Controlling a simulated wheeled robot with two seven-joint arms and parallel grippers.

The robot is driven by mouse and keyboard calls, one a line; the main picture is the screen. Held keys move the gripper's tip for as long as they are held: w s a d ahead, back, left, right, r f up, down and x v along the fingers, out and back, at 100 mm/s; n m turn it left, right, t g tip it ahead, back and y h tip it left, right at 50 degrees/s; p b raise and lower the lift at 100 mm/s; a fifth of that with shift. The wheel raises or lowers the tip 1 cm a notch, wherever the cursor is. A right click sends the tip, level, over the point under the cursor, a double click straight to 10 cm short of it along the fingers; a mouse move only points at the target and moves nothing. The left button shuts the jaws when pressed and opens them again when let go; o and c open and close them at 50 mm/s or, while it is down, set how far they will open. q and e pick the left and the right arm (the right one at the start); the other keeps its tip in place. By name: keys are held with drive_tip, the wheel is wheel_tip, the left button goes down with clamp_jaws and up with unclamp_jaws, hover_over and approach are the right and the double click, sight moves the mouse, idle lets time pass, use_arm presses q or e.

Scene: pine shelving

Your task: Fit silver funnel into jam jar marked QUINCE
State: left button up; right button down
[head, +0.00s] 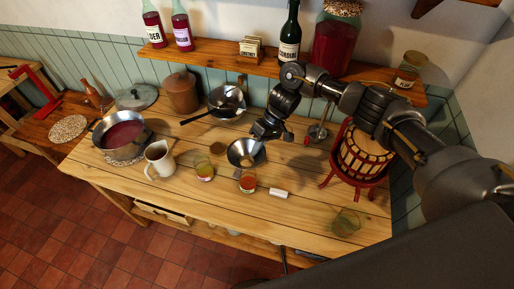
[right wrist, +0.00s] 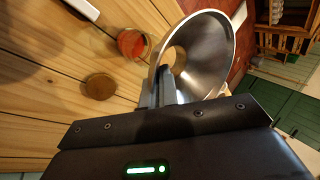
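The silver funnel (head: 240,150) is held up over the table, tilted, its wide mouth toward the head camera. In the right wrist view the funnel (right wrist: 217,55) fills the upper middle. My right gripper (head: 262,133) is shut on its rim; the fingers (right wrist: 166,88) show at the near wall. I cannot read either label. My left gripper is out of view.
A white pitcher (head: 159,160) and a pot of red jam (head: 122,135) stand left. A small white block (head: 279,192) and an empty glass jar (head: 345,222) are right, near a red press (head: 357,163). A round lid (right wrist: 100,86) lies near the red jar. A shelf with bottles is behind.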

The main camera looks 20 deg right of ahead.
wheel_tip(320, 180, down, 4)
drive_tip(key=shift+r+b, duration=0.1)
drive_tip(key=shift+b, duration=0.8)
drive_tip(key=shift+p, duration=0.85)
idle(1.0)
drive_tip(key=shift+f+b, duration=1.05)
drive_tip(key=shift+f, duration=0.7)
drive_tip(key=c, duration=1.6)
unclamp_jaws()
